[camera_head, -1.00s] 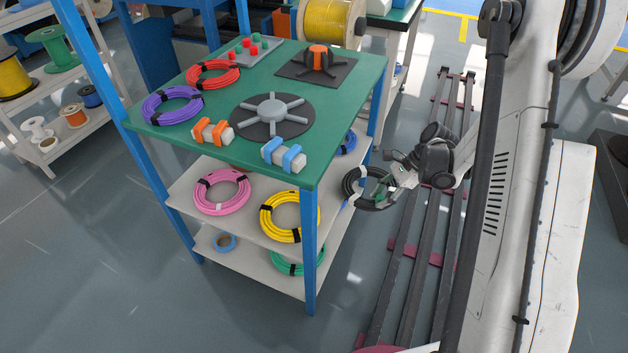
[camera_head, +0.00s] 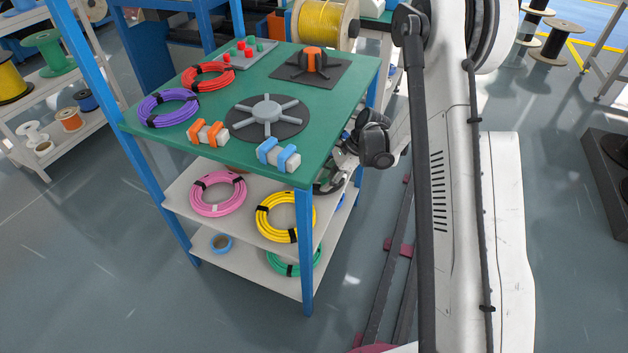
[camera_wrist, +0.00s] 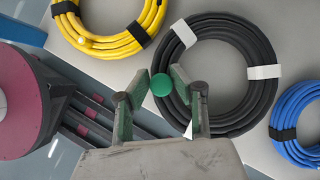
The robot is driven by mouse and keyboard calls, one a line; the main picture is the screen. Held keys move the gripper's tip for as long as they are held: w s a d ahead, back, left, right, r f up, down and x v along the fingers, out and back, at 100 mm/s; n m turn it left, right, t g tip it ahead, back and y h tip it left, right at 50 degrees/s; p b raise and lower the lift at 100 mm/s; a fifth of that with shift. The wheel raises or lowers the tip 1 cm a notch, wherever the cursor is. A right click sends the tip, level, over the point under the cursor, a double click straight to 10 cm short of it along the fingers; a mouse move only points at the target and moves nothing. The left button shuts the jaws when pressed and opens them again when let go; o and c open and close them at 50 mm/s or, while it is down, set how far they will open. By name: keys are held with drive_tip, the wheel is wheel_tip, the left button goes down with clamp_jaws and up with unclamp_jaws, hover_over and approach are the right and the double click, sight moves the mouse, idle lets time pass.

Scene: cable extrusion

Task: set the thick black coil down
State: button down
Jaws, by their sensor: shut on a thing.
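The thick black coil (camera_wrist: 262,98) with white bands fills the upper middle of the wrist view, over the light grey shelf (camera_wrist: 120,75). My gripper (camera_wrist: 157,84) is shut on the coil's near left rim, with one finger outside the ring and one inside. The coil looks flat to the shelf, but I cannot tell if it touches it. In the head view my gripper (camera_head: 338,174) is at the right side of the table's middle shelf (camera_head: 243,222). There only a small dark part of the coil (camera_head: 328,188) shows; the tabletop and a leg hide the rest.
A yellow coil (camera_wrist: 100,46) lies left of the black coil and a blue coil (camera_wrist: 287,125) lies right of it, both close. A pink coil (camera_head: 218,209) is farther left on that shelf. The green tabletop (camera_head: 207,95) overhangs the shelf, with a blue leg (camera_head: 307,250) at the corner.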

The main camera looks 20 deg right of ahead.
drive_tip(key=shift+w+a, duration=0.8)
drive_tip(key=shift+a, duration=0.35)
drive_tip(key=shift+w+a+f, duration=0.2)
drive_tip(key=shift+f, duration=0.1)
drive_tip(key=c, duration=1.5)
unclamp_jaws()
drive_tip(key=shift+f, duration=0.1)
